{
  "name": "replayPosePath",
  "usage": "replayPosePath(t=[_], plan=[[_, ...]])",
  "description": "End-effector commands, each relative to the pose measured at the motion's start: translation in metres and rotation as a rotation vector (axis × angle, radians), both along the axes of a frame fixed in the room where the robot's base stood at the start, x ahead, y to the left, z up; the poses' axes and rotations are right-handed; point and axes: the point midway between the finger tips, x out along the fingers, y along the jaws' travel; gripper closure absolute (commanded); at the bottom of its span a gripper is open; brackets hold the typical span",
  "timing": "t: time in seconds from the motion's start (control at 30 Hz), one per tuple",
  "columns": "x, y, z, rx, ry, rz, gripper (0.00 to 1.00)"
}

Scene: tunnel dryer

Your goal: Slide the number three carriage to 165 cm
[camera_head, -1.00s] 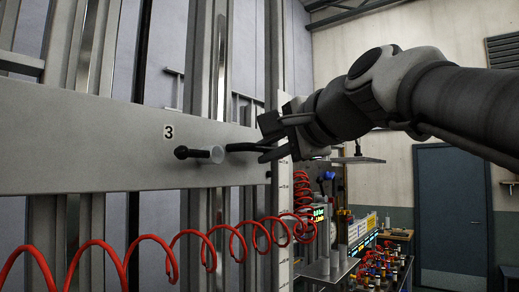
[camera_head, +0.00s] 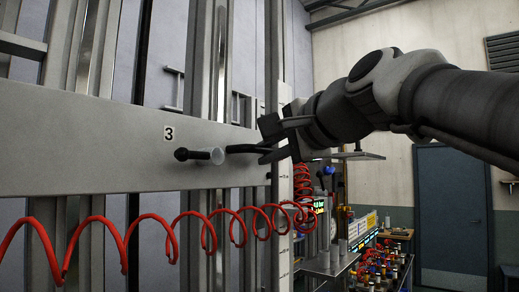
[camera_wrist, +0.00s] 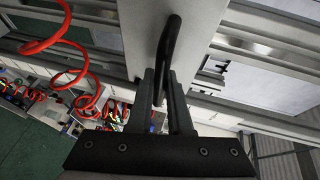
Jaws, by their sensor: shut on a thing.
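The number three carriage (camera_head: 75,150) is a wide grey horizontal plate with a "3" label, seen across the left of the head view. A black knob (camera_head: 181,154) with a pale round collar and a black bar handle (camera_head: 243,149) stand out from its face. My gripper (camera_head: 268,143) is at the plate's right end, shut on the handle. In the wrist view the black handle (camera_wrist: 170,40) runs up from between my fingers (camera_wrist: 162,95) to the carriage plate (camera_wrist: 135,25). A pale vertical scale (camera_head: 284,200) stands by the plate's right end; its figures are too small to read.
A coiled red hose (camera_head: 170,235) hangs in front below the plate. Vertical metal rails (camera_head: 205,75) stand behind it. A bench with colourful fittings (camera_head: 385,270) and a blue door (camera_head: 452,215) are at the back right.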

Motion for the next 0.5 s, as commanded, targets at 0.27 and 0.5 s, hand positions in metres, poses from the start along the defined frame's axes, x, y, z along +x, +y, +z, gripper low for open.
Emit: replayPosePath(t=[0.27,0.5], plan=[[0.001,0.001,-0.055,-0.006,0.014,0.004,1.00],[0.001,0.001,-0.087,-0.007,0.016,0.005,1.00]])
